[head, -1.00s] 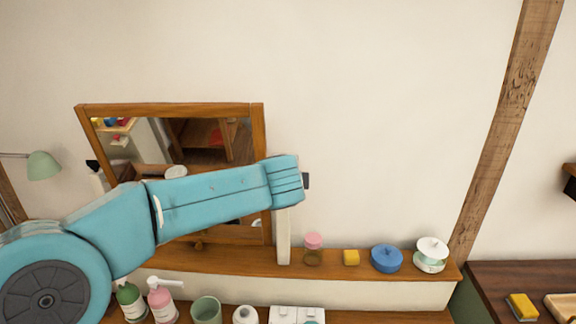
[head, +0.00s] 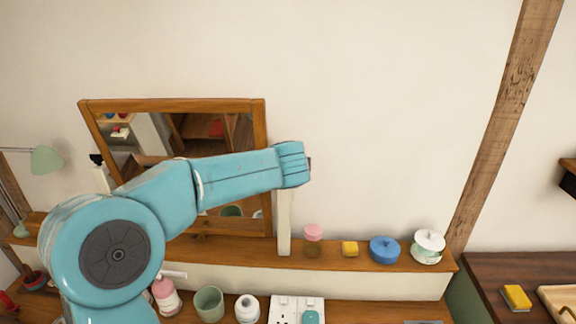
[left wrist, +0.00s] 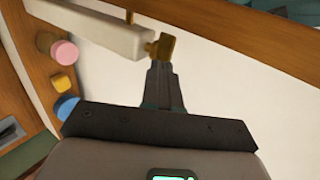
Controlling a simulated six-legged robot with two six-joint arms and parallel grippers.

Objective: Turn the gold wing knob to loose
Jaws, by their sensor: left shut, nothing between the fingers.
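The gold wing knob (left wrist: 164,46) shows in the left wrist view, at the end of the pale post (left wrist: 95,28) beside the mirror's wooden frame. My left gripper (left wrist: 160,66) is shut and empty, with its fingertips close to the knob. I cannot tell whether they touch it. In the head view my left arm reaches across the mirror (head: 180,105), and its wrist hides the knob and nearly all of the gripper. The pale post (head: 284,225) stands below the wrist. My right gripper is in neither view.
On the wooden ledge (head: 350,265) right of the post stand a pink-topped jar (head: 313,232), a yellow block (head: 350,248), a blue lidded pot (head: 385,250) and a white lidded dish (head: 429,246). Bottles and cups stand on the lower shelf. The wall right of the mirror is bare.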

